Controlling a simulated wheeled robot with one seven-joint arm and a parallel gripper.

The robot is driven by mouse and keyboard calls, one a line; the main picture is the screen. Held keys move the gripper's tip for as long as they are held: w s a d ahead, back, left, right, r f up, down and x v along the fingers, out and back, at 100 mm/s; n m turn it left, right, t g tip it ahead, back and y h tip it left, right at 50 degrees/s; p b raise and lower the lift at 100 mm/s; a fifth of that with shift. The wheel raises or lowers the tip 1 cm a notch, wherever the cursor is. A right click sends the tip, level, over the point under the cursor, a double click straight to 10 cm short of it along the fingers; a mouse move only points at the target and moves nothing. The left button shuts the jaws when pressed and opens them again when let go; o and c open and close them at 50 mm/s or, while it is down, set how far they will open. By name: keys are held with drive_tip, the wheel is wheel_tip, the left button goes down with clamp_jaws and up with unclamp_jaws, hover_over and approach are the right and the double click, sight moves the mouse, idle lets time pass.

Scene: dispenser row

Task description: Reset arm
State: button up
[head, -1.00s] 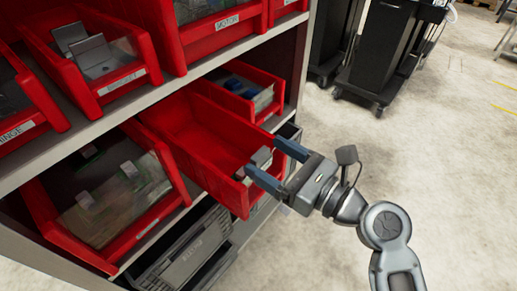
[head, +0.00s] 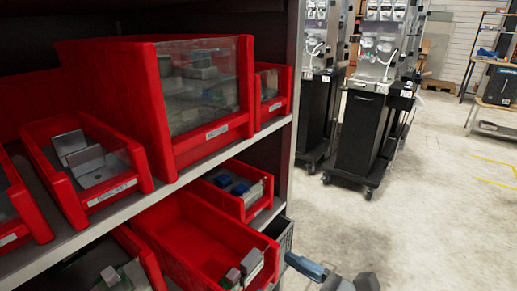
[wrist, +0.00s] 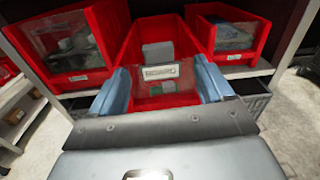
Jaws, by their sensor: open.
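My gripper (head: 305,270) shows only in part at the bottom edge of the head view, just right of the pulled-out red bin's front. In the wrist view my gripper (wrist: 164,84) has two blue fingers spread wide with nothing held between them. The red bin (head: 185,235) juts out from the lower shelf. In the wrist view the bin (wrist: 127,45) lies straight ahead, with its labelled front between the fingers. It holds small grey and green blocks (head: 245,268). I cannot tell from the wrist view how far the fingers are from its front.
A large red bin (head: 172,120) with a clear front and a smaller red bin (head: 100,185) stand on the upper shelf. Another red bin (head: 225,200) sits beside the pulled-out one. Black wheeled carts (head: 362,140) stand behind. The floor (head: 430,200) at right is open.

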drive_tip(key=s+d+f+n+t+h, duration=0.1)
drive_tip(key=s+d+f+n+h, duration=0.35)
drive_tip(key=s+d, duration=0.2)
drive_tip(key=s+d+f+n+t+h, duration=0.1)
drive_tip(key=s+d+f+n+h, duration=0.35)
drive_tip(key=s, duration=0.35)
drive_tip(key=s+d+r+n+h+p, duration=0.1)
drive_tip(key=s+d+r+n+h, duration=0.1)
drive_tip(key=s+r+n, duration=0.3)
drive_tip(key=s+d+r+n+t+h+p, duration=0.1)
drive_tip(key=s+d+r+n+h, duration=0.1)
drive_tip(key=s+r+n, duration=0.4)
drive_tip(key=s+d+n, duration=0.1)
drive_tip(key=s+n, duration=0.4)
drive_tip(key=s, duration=0.1)
drive_tip(key=shift+s+r, duration=0.15)
drive_tip(key=shift+s, duration=0.1)
